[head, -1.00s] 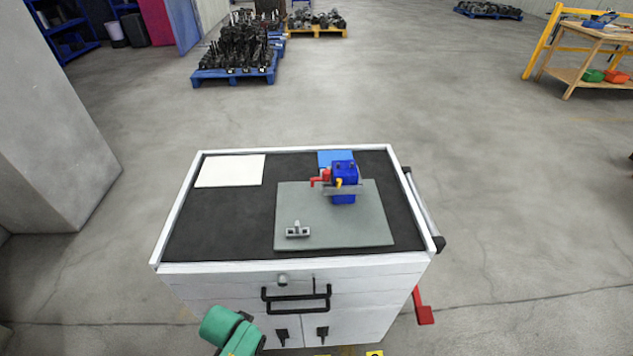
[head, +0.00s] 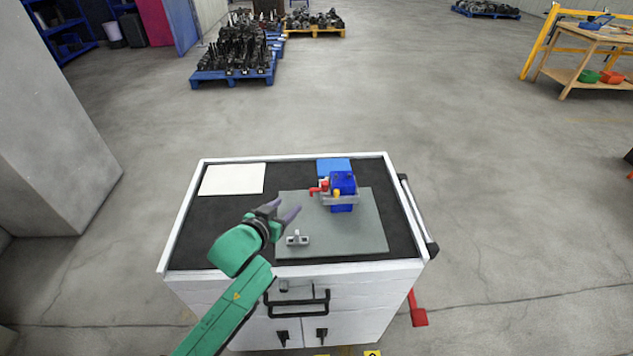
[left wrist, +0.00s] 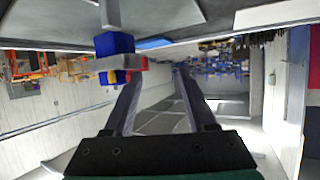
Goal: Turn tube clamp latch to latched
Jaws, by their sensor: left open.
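The clamp device is a blue block (head: 343,204) in a grey bracket on the grey plate (head: 355,238). A red lever (head: 318,190) sticks out to its left, and a small yellow part (head: 336,194) is on its front. Which part is the latch I cannot tell for certain. My left gripper (head: 288,208) is open and empty, in front and to the left of the device, apart from it. In the left wrist view the blue block (left wrist: 114,43) and a red part (left wrist: 136,63) show near the left finger's tip. My right gripper is not in view.
A small grey T-shaped piece (head: 297,240) stands on the plate just below my left gripper. A white sheet (head: 232,179) and a blue pad (head: 334,167) lie on the black top of the cart (head: 210,231). The cart has a raised white rim.

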